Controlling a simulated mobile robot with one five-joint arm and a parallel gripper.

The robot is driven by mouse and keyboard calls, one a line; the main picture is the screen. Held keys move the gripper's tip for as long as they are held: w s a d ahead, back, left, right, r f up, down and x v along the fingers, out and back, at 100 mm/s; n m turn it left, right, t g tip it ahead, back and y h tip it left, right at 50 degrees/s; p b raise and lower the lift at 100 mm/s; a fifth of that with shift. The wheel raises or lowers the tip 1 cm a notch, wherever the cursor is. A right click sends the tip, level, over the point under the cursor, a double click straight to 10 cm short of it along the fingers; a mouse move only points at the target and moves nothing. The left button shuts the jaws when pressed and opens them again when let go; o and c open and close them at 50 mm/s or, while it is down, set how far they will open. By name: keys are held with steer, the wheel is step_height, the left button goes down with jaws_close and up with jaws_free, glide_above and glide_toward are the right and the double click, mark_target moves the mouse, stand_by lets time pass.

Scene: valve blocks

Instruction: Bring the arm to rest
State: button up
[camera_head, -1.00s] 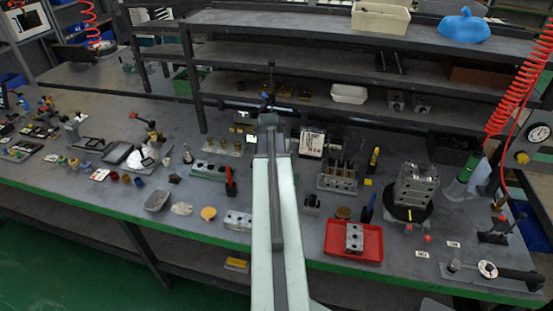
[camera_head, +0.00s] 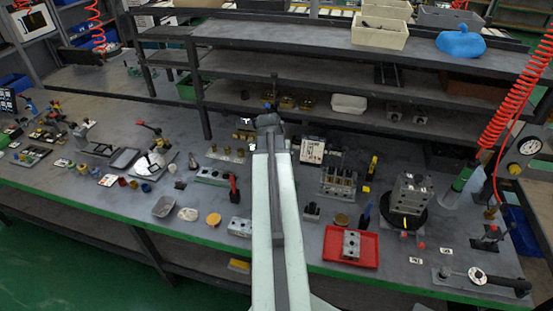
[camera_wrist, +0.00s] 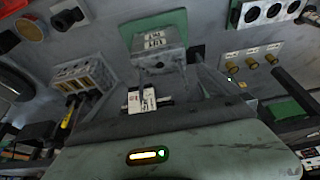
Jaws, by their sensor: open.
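My arm reaches straight out over the workbench (camera_head: 130,195) in the head view. My gripper (camera_head: 270,103) is at its far end, in front of the shelves, small and dark there. In the wrist view, my gripper (camera_wrist: 160,85) is open, and nothing shows held between its fingers. The bench surface with its blocks lies beyond it. The fingertips are hard to make out in both views.
A red tray (camera_head: 331,256) with a metal block (camera_head: 351,245) lies right of my arm. A dark round stand (camera_head: 410,222) bears a larger block (camera_head: 411,195). A red coiled hose (camera_head: 500,100) hangs at the right. Shelves (camera_head: 300,60) stand behind.

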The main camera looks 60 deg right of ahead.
steer(key=w+a+f+n+t+y, duration=0.1)
steer(key=w+a+n, duration=0.2)
steer(key=w+a, duration=1)
steer(key=w+a+f+n+t+y, duration=0.1)
steer(key=w+a+n, duration=0.3)
steer(key=w+a, duration=0.85)
steer(key=s+a+n+g+y, duration=0.1)
steer(key=s+a+n, duration=0.2)
steer(key=a, duration=1.1)
steer(key=s+a+f+n+g+y+b, duration=0.1)
steer(key=s+a+n, duration=0.3)
steer(key=a, duration=1.1)
steer(key=shift+s+a+f+g, duration=0.15)
steer(key=shift+s+g, duration=0.55)
steer(key=shift+s, duration=0.35)
